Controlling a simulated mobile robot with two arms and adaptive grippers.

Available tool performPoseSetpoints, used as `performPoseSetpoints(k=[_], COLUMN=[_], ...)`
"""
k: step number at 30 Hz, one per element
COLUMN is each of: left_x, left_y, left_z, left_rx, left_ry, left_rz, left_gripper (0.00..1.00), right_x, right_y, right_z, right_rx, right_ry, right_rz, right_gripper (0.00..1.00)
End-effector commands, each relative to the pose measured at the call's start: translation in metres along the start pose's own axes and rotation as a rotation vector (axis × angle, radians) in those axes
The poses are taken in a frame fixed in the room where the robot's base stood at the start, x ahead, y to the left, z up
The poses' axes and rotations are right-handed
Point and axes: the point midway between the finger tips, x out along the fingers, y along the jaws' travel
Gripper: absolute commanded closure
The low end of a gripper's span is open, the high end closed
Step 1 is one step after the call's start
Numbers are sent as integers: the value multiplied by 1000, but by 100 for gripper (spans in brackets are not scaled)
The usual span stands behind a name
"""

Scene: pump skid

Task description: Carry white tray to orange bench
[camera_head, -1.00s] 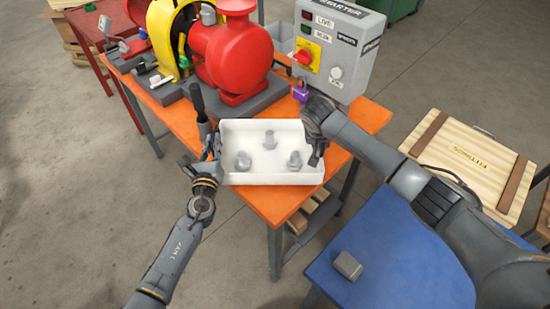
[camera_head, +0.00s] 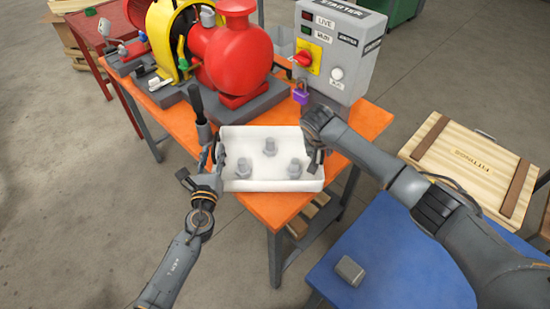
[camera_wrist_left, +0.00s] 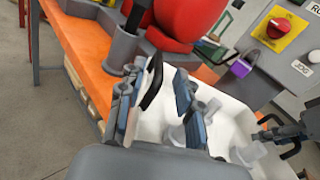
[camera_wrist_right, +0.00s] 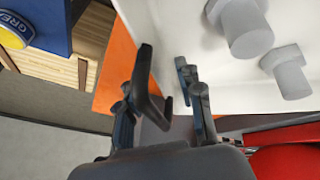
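The white tray (camera_head: 238,185) is at the front of the orange bench (camera_head: 275,208) and looks level. It holds 3 grey bolt-like parts (camera_head: 270,147). My left gripper (camera_head: 207,168) is at the tray's left end. In the left wrist view its fingers (camera_wrist_left: 157,105) stand apart, with a black handle (camera_wrist_left: 152,82) between them. My right gripper (camera_head: 317,150) is at the right end. In the right wrist view its fingers (camera_wrist_right: 160,105) also stand apart around a black handle (camera_wrist_right: 146,75). Whether the tray's underside touches the bench is hard to tell.
A red pump (camera_head: 235,55) and a grey starter box (camera_head: 335,50) with a purple padlock (camera_head: 300,96) stand behind the tray. A blue table (camera_head: 385,260) with a grey block (camera_head: 349,270) is at the lower right. A wooden crate (camera_head: 465,160) is at the right.

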Motion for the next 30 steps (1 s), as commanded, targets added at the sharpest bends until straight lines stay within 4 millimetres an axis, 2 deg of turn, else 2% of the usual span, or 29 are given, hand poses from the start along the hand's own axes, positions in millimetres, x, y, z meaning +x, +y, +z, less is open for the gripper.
performPoseSetpoints(k=[9, 15, 20, 23, 30], left_x=[-69, -95, -102, -102, -102], left_y=[-1, -2, -2, -2, -2], left_z=[0, 0, 1, 1, 1], left_rx=[-1, -1, -1, -1, -1], left_ry=[2, 1, -1, -1, -1], left_rz=[-3, -3, -3, -3, -3], left_gripper=[66, 66, 66, 66, 66], right_x=[0, 0, -4, -16, -67], right_y=[1, 1, 1, 1, 0], right_z=[0, 0, -1, -1, -1], right_rx=[1, 2, 2, 2, 0], right_ry=[0, 0, 1, 2, 4], right_rz=[1, 2, 1, 0, -1], right_gripper=[64, 64, 64, 64, 64])
